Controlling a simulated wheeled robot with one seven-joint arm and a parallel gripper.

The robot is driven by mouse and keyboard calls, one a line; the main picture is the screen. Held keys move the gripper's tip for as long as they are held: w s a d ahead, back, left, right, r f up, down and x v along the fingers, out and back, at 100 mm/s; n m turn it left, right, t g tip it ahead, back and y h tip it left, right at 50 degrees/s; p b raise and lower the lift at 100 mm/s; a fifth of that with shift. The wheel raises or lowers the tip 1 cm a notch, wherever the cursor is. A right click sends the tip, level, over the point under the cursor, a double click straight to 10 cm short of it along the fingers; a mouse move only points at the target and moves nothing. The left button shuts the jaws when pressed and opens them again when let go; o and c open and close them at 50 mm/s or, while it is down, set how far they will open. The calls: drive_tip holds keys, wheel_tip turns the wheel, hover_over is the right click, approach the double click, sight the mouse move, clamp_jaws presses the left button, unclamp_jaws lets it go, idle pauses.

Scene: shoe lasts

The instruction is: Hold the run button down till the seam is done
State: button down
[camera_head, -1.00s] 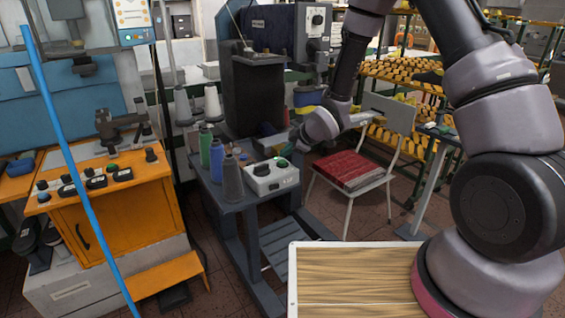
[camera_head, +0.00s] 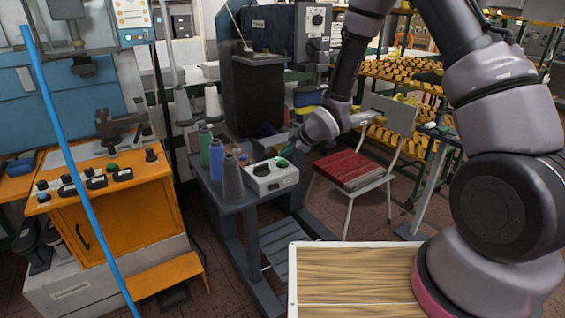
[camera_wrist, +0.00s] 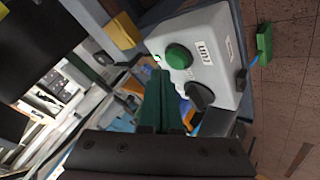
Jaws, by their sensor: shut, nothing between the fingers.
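The control box (camera_head: 271,185) is light grey and sits on the dark bench, right of the thread spools. In the wrist view the box (camera_wrist: 222,78) carries a round green button (camera_wrist: 178,56), a black knob (camera_wrist: 199,95) and a white label that appears to read "run". A small bright green spot (camera_wrist: 157,58) shows near the button. My gripper (camera_wrist: 156,76) is shut and empty, its green fingers pointing at the box with the tips beside the button in the picture. In the head view my gripper (camera_head: 288,149) is just above the box. I cannot tell whether the tips touch the button.
Thread spools (camera_head: 232,178) stand close to the left of the box. A dark machine column (camera_head: 258,92) rises behind it. A chair with a red seat (camera_head: 352,170) stands to the right. An orange cabinet (camera_head: 128,222) and a blue pole (camera_head: 68,150) are at left.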

drive_tip(key=shift+f, duration=0.4)
